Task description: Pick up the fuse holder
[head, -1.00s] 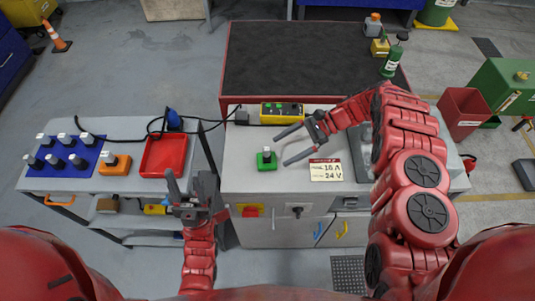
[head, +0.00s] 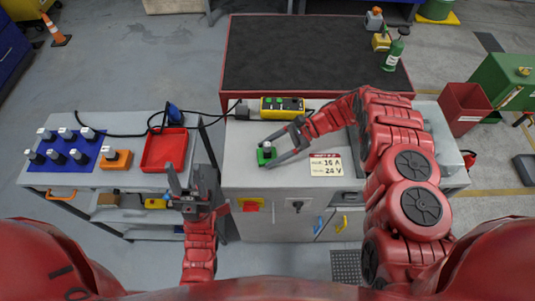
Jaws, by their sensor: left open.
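The fuse holder appears to be the small green block with a dark, light-topped piece (head: 266,152) standing upright on the grey cabinet top. My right gripper (head: 265,155) reaches in from the right with its fingers apart, one on the far side of the green block and one on the near side. The near finger partly covers the block's edge. I cannot tell whether the fingers touch it. My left gripper (head: 182,181) is open and empty, pointing up in front of the red tray at the left cart.
A yellow control box (head: 282,107) with a cable lies behind the green block. A rating card (head: 326,165) lies to its right. On the left cart are a red tray (head: 148,165), an orange block (head: 112,166) and a blue mat (head: 82,138) with several fuse-like pieces.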

